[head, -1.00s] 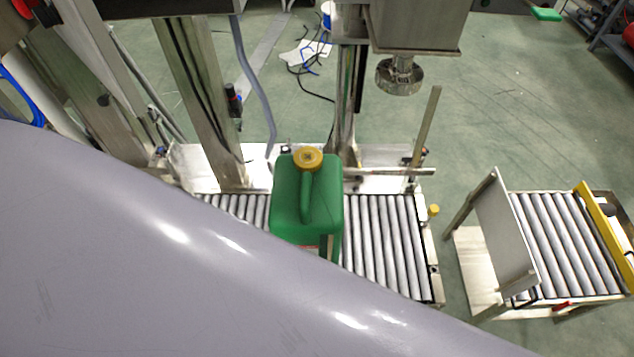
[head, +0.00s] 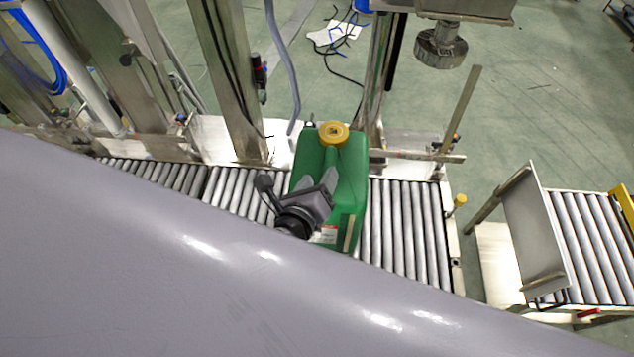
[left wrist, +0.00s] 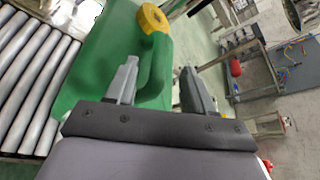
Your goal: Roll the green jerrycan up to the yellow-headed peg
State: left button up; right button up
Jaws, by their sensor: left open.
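The green jerrycan (head: 350,180) with a yellow cap stands on the roller conveyor in the head view. The yellow-headed peg (head: 460,201) is at the conveyor's right end, with several bare rollers between it and the jerrycan. My left gripper (head: 317,178) is over the near left part of the jerrycan, its fingers open. In the left wrist view the jerrycan (left wrist: 100,60) fills the upper left, and its handle shows between the fingertips of my gripper (left wrist: 157,72). Whether a finger touches it I cannot tell. My right gripper is not in view.
The roller conveyor (head: 410,230) is clear right of the jerrycan. A metal post (head: 375,80) stands behind the jerrycan, and a round metal head (head: 440,47) hangs at the back right. A second roller section (head: 590,235) with an upright plate stands apart at right.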

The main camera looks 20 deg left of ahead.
aim_at(327, 166)
pick_arm(q)
jog(key=shift+b+x, duration=0.5)
jog(key=shift+x, duration=3.05)
grip_shut()
jog(key=shift+d, duration=0.1)
